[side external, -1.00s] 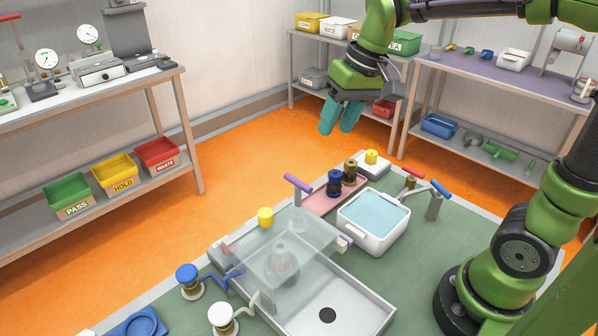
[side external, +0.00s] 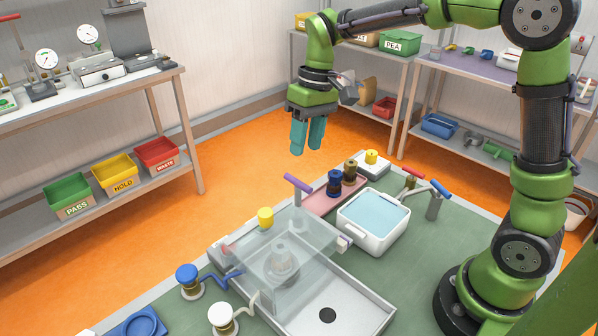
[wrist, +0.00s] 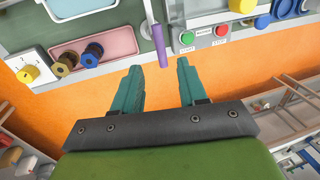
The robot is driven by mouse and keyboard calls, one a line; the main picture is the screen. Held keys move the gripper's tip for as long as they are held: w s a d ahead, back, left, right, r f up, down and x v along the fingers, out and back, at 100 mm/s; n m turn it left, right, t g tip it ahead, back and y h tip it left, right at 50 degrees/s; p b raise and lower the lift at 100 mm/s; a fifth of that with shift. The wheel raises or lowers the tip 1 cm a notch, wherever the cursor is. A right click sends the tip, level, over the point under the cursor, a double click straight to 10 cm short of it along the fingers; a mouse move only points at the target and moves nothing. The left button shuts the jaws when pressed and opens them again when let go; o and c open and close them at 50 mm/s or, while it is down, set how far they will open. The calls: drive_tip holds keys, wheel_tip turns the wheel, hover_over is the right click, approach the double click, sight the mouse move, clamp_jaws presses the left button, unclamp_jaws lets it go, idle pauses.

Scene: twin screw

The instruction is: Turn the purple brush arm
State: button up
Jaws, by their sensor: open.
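The purple brush arm (side external: 298,183) is a purple bar on a pale upright post, standing at the back edge of the green table beside a clear cover. In the wrist view the purple bar (wrist: 160,46) shows beyond and between my fingertips. My gripper (side external: 307,150) has two teal fingers pointing down, in the air above and behind the purple bar, apart from it. In the wrist view the fingers of my gripper (wrist: 160,68) are spread with nothing between them.
A clear cover (side external: 290,250) with a yellow knob (side external: 265,217) stands left of a white tub of blue liquid (side external: 373,222). Blue (side external: 334,182) and brown spools stand on a pink tray. Blue and white knobs stand at the front left. A red-and-green button panel (wrist: 204,34) is near the purple bar.

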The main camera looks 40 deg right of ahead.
drive_tip(key=f, duration=0.2)
drive_tip(key=a+f, duration=0.1)
drive_tip(key=f, duration=0.4)
drive_tip(key=shift+a+f, duration=0.25)
drive_tip(key=shift+f, duration=0.1)
drive_tip(key=shift+c, duration=0.2)
clamp_jaws()
